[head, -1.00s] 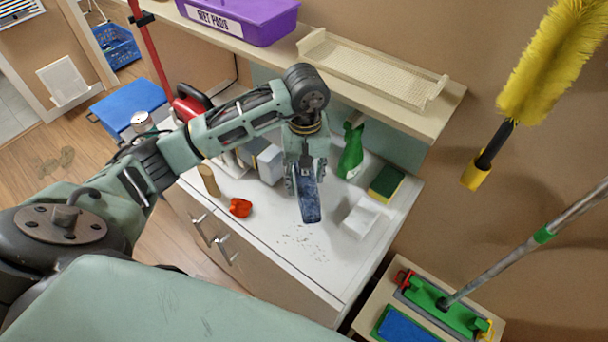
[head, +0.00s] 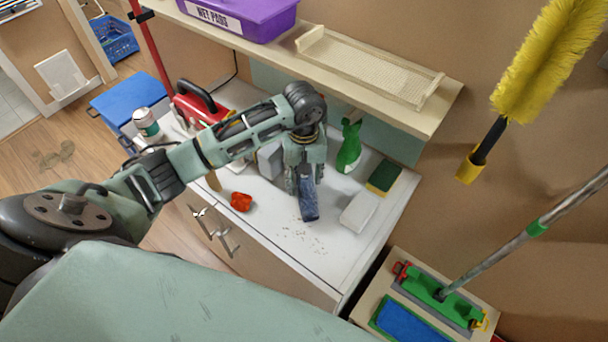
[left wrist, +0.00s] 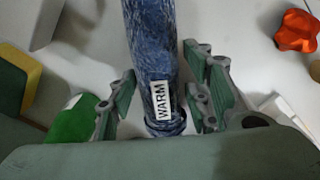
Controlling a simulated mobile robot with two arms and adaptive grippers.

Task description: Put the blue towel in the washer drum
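The blue towel (head: 309,205) is a dark blue roll with a white WARM label; it also shows in the left wrist view (left wrist: 152,50). My left gripper (head: 306,185) points down over the white counter, its fingers on either side of the towel. Whether the towel touches the counter is unclear. No washer drum shows. My right gripper is not in view.
The counter (head: 275,228) also holds a red object (head: 241,202), a white block (head: 358,212), a sponge (head: 384,177) and a green spray bottle (head: 349,147). A shelf (head: 425,122) with a purple bin (head: 240,20) overhangs the back. A yellow duster (head: 540,65) hangs at right.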

